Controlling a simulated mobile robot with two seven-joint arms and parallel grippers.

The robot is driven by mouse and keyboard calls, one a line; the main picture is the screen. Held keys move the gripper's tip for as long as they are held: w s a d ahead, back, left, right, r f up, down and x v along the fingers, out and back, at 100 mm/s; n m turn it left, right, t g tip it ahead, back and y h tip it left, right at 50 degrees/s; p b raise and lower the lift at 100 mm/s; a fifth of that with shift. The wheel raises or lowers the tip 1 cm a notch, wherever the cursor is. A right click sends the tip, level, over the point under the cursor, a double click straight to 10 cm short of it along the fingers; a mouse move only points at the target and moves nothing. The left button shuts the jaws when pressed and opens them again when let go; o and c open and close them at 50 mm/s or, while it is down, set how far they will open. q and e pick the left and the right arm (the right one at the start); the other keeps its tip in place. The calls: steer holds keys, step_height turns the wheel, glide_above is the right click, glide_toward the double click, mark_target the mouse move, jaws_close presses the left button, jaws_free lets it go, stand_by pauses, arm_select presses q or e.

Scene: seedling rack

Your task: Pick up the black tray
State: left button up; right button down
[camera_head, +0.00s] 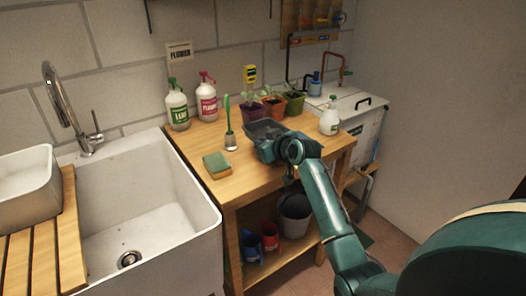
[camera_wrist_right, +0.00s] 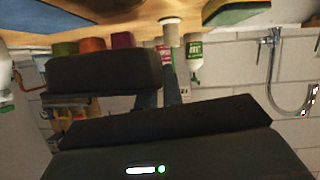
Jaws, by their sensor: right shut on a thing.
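The black tray (camera_head: 263,128) is a dark, shallow, open tray at the wooden bench top, in front of the small potted plants. My right gripper (camera_head: 276,146) is at its near side and shut on it; my wrist hides part of the tray's near edge. The head view does not show clearly whether the tray touches the bench. In the right wrist view, which is upside down, my dark gripper parts fill the middle and bottom, and a dark piece of the tray (camera_wrist_right: 100,8) shows at the top edge. My left gripper is not in view.
Potted seedlings (camera_head: 272,106) stand behind the tray. A white spray bottle (camera_head: 329,119) is to its right. A brush (camera_head: 230,132) in a holder and a sponge (camera_head: 216,164) are to its left. A white sink (camera_head: 150,222) adjoins the bench on the left.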

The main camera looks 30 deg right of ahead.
steer(key=shift+r, duration=1.55)
steer(key=shift+a, duration=0.1)
